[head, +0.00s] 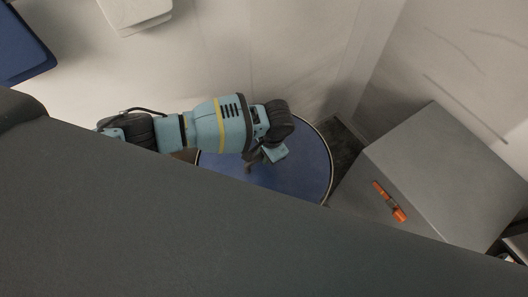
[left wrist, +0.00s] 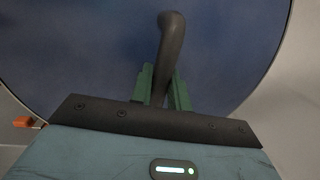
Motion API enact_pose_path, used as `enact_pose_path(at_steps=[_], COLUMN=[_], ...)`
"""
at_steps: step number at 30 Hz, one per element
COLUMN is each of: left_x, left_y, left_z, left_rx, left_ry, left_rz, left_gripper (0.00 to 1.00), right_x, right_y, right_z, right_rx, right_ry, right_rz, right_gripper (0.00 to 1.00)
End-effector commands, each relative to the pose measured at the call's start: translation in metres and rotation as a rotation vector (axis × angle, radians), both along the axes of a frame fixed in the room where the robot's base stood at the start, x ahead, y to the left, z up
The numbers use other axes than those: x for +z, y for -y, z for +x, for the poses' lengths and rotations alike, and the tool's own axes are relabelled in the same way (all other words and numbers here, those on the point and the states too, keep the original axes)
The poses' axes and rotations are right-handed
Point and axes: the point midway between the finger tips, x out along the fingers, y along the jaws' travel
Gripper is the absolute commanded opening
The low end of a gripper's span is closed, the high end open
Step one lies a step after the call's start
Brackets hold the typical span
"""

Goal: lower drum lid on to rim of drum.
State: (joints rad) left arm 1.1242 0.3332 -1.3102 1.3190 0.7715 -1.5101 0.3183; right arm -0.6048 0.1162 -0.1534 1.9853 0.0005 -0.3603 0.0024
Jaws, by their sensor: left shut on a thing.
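The drum lid (head: 308,168) is a round blue disc with a thin pale edge, near the middle of the head view. It fills much of the left wrist view (left wrist: 70,45). My left gripper (head: 256,161) is above the lid; its green fingers (left wrist: 163,80) are shut on the lid's dark grey bent handle (left wrist: 170,42). The lid hides the drum, so I cannot tell whether it touches the rim or hangs above it. My own grey body covers the lid's lower left part in the head view. My right gripper is not in view.
A grey box-like block (head: 430,165) stands close to the right of the lid, with an orange marker-like tool (head: 390,202) on it. A blue object (head: 20,45) and a white one (head: 135,12) are at the upper left. Pale walls stand behind the lid.

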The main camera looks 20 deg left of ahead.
Motion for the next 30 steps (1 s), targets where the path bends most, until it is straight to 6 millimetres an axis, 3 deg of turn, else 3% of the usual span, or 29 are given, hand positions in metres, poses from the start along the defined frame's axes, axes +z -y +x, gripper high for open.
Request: enact_pose_path(at_steps=[9,10,15,24,30], left_x=[-0.003,-0.003,-0.003,-0.005,0.020], left_y=[0.001,0.001,0.000,-0.001,0.004], left_z=[0.001,0.002,0.001,-0.001,0.001], left_rx=[-0.001,-0.001,-0.001,0.000,0.000], left_ry=[0.004,0.004,0.003,-0.002,0.005], left_rz=[-0.002,-0.002,-0.001,0.001,-0.002], left_gripper=[0.00,0.21,0.43,0.43,0.43], right_x=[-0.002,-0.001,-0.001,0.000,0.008], right_y=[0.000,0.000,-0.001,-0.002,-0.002], right_z=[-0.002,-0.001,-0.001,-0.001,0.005], right_rx=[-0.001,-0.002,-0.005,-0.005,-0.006], right_ry=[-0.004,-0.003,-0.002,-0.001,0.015], right_rz=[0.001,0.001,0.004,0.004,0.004], right_gripper=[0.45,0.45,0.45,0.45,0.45])
